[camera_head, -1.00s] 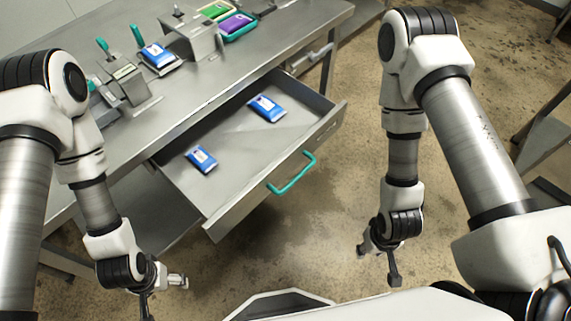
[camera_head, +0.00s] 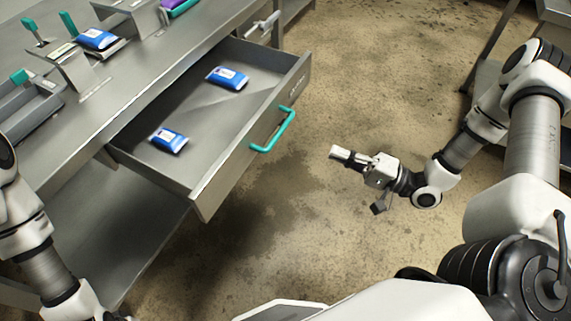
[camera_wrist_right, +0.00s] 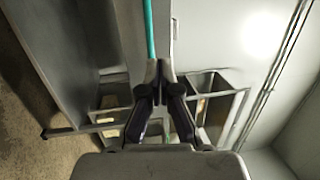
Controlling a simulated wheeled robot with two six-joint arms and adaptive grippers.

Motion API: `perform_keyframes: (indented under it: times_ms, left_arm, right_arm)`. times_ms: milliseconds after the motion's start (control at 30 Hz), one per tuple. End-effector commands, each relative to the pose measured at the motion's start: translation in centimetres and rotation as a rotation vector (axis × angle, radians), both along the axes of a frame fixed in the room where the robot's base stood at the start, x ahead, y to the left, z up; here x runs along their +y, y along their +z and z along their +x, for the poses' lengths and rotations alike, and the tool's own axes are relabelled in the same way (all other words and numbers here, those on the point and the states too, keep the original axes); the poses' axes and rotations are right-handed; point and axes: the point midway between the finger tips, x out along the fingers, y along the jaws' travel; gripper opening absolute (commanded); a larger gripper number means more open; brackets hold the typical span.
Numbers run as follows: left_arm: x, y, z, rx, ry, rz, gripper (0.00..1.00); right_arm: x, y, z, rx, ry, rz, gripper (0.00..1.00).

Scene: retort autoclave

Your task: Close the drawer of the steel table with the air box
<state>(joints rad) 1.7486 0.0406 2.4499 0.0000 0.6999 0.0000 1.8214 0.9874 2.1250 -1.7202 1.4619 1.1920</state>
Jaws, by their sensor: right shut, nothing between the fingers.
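The steel table (camera_head: 172,62) stands at the left in the head view. Its drawer (camera_head: 200,197) is pulled well out and has a teal handle (camera_head: 272,131) on its front. Two blue packets (camera_head: 228,78) (camera_head: 168,140) lie inside. My right gripper (camera_head: 346,155) is shut and empty, to the right of the handle and apart from it, pointing left towards the drawer front. In the right wrist view, the closed fingertips (camera_wrist_right: 158,70) line up with the teal handle (camera_wrist_right: 150,28). My left gripper is out of view; only its arm shows at bottom left. I cannot make out an air box.
A lower shelf (camera_head: 110,235) lies under the drawer. The floor (camera_head: 330,90) right of the drawer is clear. Another steel table stands at far right.

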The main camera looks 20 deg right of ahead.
Motion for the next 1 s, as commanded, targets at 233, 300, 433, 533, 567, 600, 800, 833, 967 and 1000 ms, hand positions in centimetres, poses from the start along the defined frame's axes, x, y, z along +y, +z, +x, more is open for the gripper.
perform_keyframes:
  times_ms: [233,300,433,533,567,600,800,833,967,1000]
  left_arm:
    - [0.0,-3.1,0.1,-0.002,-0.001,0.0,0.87]
    - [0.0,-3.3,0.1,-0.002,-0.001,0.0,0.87]
    - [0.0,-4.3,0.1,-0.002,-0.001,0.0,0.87]
    - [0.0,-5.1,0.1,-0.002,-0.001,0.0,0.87]
    - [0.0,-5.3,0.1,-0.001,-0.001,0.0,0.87]
    - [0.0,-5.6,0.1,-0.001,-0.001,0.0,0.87]
    - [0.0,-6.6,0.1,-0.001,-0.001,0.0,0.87]
    - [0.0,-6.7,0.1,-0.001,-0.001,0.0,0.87]
    - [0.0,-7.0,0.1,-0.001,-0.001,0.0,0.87]
    - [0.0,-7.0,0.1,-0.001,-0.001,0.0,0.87]
  right_arm:
    - [-2.8,-2.7,0.1,-0.015,-0.106,0.023,0.0]
    - [-2.3,-2.5,0.6,-0.015,-0.105,0.021,0.0]
    - [-0.8,-2.2,2.4,-0.014,-0.102,0.021,0.0]
    - [0.6,-1.9,4.1,-0.015,-0.1,0.018,0.0]
    - [1.0,-1.8,4.6,-0.014,-0.101,0.018,0.0]
    - [1.5,-1.6,5.3,-0.015,-0.101,0.019,0.0]
    - [4.1,-0.7,8.5,-0.014,-0.102,0.017,0.0]
    - [4.4,-0.6,8.9,-0.014,-0.102,0.017,0.0]
    - [5.3,-0.2,10.1,-0.015,-0.105,0.018,0.0]
    - [5.4,-0.1,10.3,-0.014,-0.106,0.019,0.0]
